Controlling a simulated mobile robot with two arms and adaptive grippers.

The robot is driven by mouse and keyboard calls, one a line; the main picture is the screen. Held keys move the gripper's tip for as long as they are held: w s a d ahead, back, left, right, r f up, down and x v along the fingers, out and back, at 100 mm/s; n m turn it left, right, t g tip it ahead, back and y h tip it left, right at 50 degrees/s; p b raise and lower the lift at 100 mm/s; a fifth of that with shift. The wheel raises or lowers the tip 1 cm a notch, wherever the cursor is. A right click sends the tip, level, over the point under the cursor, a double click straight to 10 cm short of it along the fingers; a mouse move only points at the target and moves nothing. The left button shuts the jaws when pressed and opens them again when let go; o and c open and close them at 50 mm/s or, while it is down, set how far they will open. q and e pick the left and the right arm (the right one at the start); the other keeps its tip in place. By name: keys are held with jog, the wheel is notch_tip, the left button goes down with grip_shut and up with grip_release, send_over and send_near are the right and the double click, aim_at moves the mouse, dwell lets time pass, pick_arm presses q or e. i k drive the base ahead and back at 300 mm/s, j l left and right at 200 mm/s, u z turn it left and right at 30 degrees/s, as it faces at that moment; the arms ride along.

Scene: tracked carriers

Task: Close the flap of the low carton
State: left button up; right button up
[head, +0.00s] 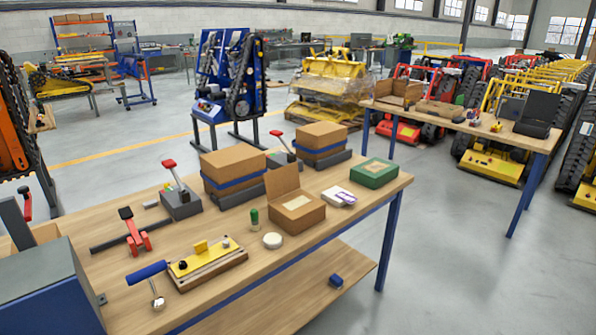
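A low brown carton (301,220) stands on the near wooden workbench (340,241), right of its middle. Its flap (283,181) is raised and stands nearly upright along the back edge. A pale patch shows on the carton's top, and I cannot tell whether that is its inside or its contents. Neither of my grippers shows in the head view, and nothing visible touches the flap.
A taller brown box (234,172) stands close behind the flap. A yellow-plated fixture (207,262) lies front left.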

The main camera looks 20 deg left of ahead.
aim_at(279, 181)
jog(key=i+l+z, duration=0.15)
jog(key=i+z, duration=0.3)
jog(key=i, duration=0.5)
jog(key=i+j+z, duration=0.2)
jog(key=i+z, duration=0.25)
jog(key=i, duration=0.5)
